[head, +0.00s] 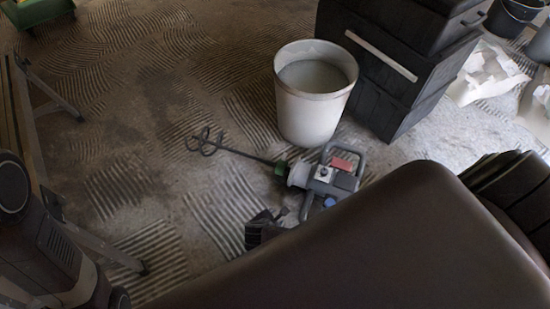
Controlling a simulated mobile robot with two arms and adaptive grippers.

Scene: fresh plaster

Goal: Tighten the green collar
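A paddle mixer lies on the floor in the head view, with a grey motor body (336,178) and a long dark shaft (243,155) ending in a looped paddle (204,142) to the left. The green collar (281,168) sits on the shaft, beside the pale housing at the front of the body. Whether it is tight does not show. A dark gripper (263,228), apparently my right one, is below the collar and apart from it. My large brown arm link hides part of it, and its finger opening is unclear. My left gripper is out of view.
A white bucket (312,112) with grey contents stands behind the mixer. Black stacked cases (392,75) stand to its right, with crumpled white paper (486,75) beyond. Metal trestle legs (40,150) are at the left. The ridged floor left of the paddle is clear.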

